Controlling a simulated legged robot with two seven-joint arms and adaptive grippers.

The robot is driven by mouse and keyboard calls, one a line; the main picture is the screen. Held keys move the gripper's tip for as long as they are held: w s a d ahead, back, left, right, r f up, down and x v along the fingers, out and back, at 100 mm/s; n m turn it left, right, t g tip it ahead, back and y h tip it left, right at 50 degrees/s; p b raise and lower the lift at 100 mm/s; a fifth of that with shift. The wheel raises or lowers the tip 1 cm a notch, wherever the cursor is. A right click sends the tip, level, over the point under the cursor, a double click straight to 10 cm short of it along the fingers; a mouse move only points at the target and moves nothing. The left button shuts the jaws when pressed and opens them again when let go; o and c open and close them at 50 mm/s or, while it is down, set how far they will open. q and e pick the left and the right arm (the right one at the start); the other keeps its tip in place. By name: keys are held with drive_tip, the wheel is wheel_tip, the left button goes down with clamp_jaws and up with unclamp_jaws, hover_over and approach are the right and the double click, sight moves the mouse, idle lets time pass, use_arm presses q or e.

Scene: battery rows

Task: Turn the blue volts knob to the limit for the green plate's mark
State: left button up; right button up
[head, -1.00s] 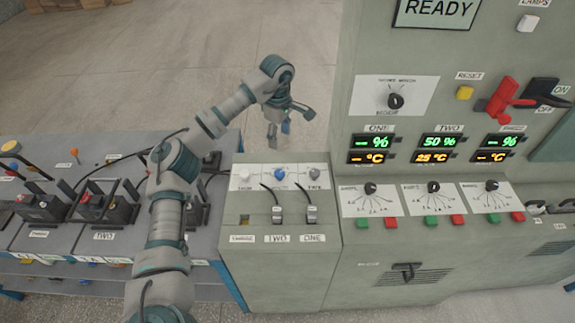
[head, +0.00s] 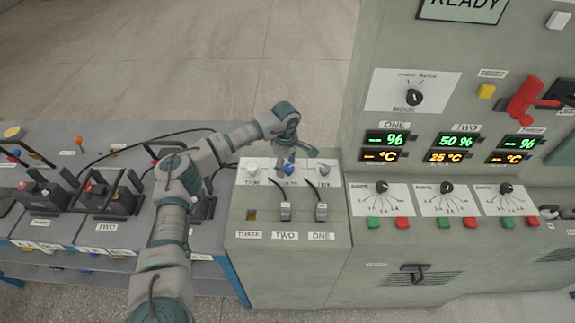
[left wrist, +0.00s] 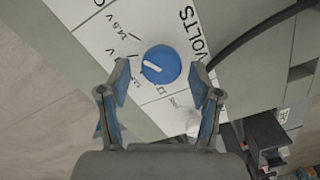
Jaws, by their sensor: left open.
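The blue volts knob (left wrist: 162,64) shows between my fingertips in the left wrist view, on a white panel lettered VOLTS. Its white pointer bar lies toward the upper left of that picture. Printed marks with voltage figures (left wrist: 110,27) surround it; one seems to read 14.9 V, others are too small to read surely. In the head view the knob (head: 289,168) is on top of the grey-green console, partly covered by my left gripper (head: 294,152). My left gripper (left wrist: 160,76) is open, one finger on each side of the knob, apart from it. I cannot make out a green plate.
Black cables run to two plugs (head: 286,212) on the console front. A tall panel with displays (head: 453,141) stands at right. Batteries (head: 103,200) sit on the bench at left.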

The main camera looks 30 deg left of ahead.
use_arm(q)
drive_tip(key=shift+a, duration=0.15)
drive_tip(key=shift+d+r, duration=0.1)
drive_tip(key=shift+d, duration=0.25)
drive_tip(key=c, duration=0.4)
drive_tip(key=shift+d+r, duration=0.2)
drive_tip(key=shift+d, duration=0.4)
drive_tip(key=c, duration=0.7)
drive_tip(key=shift+c, duration=0.2)
drive_tip(key=shift+a, duration=0.35)
use_arm(e)
drive_tip(key=shift+d, duration=0.3)
